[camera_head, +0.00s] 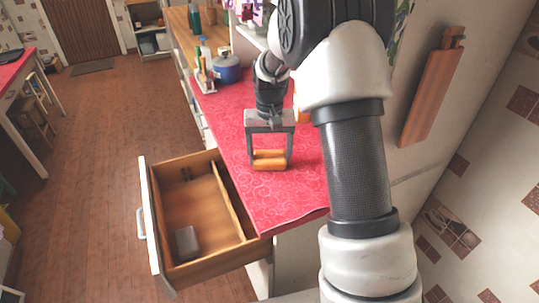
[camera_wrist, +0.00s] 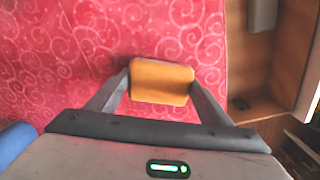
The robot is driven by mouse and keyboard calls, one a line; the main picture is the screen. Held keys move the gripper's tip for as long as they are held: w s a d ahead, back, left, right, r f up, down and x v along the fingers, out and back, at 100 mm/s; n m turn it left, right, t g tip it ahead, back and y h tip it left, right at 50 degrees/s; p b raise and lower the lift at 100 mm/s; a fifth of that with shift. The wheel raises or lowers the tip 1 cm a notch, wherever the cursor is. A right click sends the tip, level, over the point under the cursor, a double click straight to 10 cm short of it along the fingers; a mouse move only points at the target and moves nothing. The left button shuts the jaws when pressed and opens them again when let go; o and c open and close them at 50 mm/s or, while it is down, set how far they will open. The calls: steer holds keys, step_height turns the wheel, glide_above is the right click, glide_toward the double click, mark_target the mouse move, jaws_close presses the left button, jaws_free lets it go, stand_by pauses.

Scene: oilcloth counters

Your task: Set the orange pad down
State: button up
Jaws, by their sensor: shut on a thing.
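The orange pad (camera_head: 269,160) is a small block between the fingers of my gripper (camera_head: 269,157), over the red patterned counter (camera_head: 245,115). In the wrist view the pad (camera_wrist: 161,82) sits between the two fingertips, and my gripper (camera_wrist: 162,88) is shut on its left and right sides. The pad is at or just above the counter surface; I cannot tell whether it touches. Red cloth shows around it on most sides.
An open wooden drawer (camera_head: 195,208) juts out left of the counter, with a grey block (camera_head: 186,243) inside. A blue pot (camera_head: 227,69) stands farther back on the counter. A wooden board (camera_head: 433,90) hangs on the right wall. Counter is clear left of the pad.

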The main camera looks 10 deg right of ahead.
mark_target(270, 156)
steer(key=shift+f, duration=0.15)
steer(key=o, duration=1)
step_height(270, 156, up, 12)
steer(key=shift+r+p, duration=0.2)
steer(key=shift+p, duration=0.2)
